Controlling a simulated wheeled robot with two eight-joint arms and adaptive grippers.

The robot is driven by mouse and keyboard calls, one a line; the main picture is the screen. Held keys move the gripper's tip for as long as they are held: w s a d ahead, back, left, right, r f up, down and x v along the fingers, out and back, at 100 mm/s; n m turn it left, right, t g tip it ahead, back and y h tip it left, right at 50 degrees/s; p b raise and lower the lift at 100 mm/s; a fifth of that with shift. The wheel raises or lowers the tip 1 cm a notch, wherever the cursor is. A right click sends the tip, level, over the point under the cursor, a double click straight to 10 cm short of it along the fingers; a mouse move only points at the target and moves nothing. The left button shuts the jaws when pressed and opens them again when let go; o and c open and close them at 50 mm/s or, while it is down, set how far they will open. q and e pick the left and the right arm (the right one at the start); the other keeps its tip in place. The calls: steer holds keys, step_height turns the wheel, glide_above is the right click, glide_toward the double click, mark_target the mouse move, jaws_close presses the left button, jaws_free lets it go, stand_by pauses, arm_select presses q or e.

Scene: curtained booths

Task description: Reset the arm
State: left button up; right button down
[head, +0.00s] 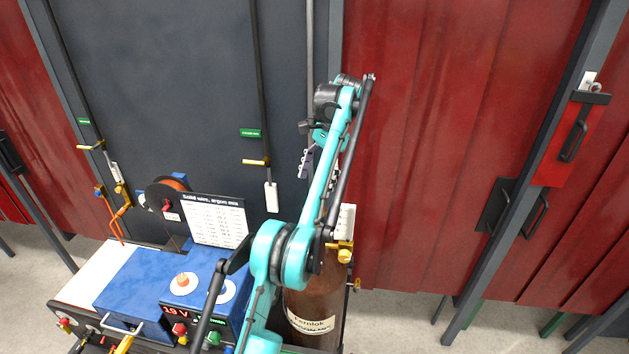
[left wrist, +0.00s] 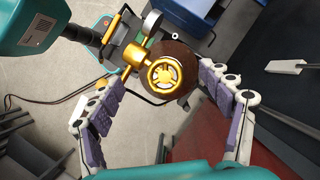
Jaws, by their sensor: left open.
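My left arm, teal, rises from the bottom middle of the head view and bends over the brown gas cylinder (head: 325,285). My left gripper (head: 307,163) is mostly hidden behind the arm there; only part of a purple-padded finger shows. In the left wrist view my left gripper (left wrist: 160,77) is open, its two purple-padded fingers spread wide apart. The cylinder's brass valve handwheel (left wrist: 165,74) appears between the fingers, lower down along the camera's line of sight, with nothing gripped. My right gripper is not in view.
A blue welding machine (head: 190,285) with a red display and knobs stands at lower left, with a white chart (head: 214,220) and a wire spool behind. A dark panel stands at the back. Red curtains (head: 450,130) and metal posts fill the right. Grey floor (head: 390,325) shows beside the cylinder.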

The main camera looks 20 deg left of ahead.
arm_select(q)
steer(key=s+d+r+n+t, duration=0.25)
steer(key=s+d+t, duration=0.45)
steer(key=s, duration=0.4)
steer(key=s+d+f+n+t+h, duration=0.1)
steer(key=s+d+f+n+t, duration=0.15)
steer(key=s+f, duration=0.55)
steer(key=s+d+f+n+t+h, duration=0.1)
steer(key=s+d+f, duration=0.2)
steer(key=s+f, duration=0.55)
step_height(320, 180, down, 34)
steer(key=b, duration=3.4)
steer(key=shift+s+d+r, duration=0.2)
steer(key=shift+t, duration=0.25)
